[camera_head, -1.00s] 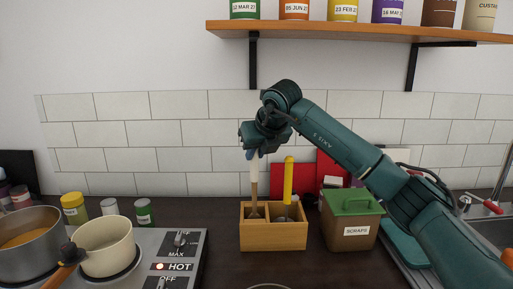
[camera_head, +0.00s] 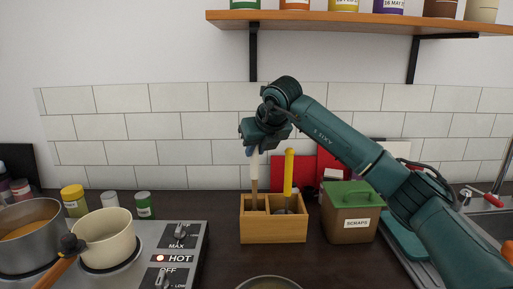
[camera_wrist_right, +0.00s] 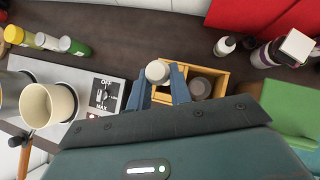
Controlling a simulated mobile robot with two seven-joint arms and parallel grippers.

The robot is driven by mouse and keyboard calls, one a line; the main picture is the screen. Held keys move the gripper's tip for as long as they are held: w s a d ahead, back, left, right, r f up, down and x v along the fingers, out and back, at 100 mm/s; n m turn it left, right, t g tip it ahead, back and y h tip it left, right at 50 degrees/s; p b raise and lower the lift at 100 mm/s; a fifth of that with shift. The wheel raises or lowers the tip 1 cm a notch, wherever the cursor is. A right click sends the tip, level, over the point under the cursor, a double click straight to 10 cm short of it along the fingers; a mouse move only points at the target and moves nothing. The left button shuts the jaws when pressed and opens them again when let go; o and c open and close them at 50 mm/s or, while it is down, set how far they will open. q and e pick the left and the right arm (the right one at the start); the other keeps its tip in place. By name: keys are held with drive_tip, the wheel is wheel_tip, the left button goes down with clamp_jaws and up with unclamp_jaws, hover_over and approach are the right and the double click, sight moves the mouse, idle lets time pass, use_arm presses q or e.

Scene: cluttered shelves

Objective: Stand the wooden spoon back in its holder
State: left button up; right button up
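My left gripper is not in view.
A yellow-handled utensil (camera_head: 288,173) stands in the right compartment. A green-lidded scraps bin (camera_head: 349,222) is close on the right. The hot stove (camera_head: 180,235) with a cream pot (camera_head: 107,239) is on the left. A shelf (camera_head: 350,21) hangs above.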

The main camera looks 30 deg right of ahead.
drive_tip(key=o, duration=0.5)
drive_tip(key=shift+r, duration=0.1)
drive_tip(key=b+v, duration=0.1)
drive_tip(key=v, duration=1.2)
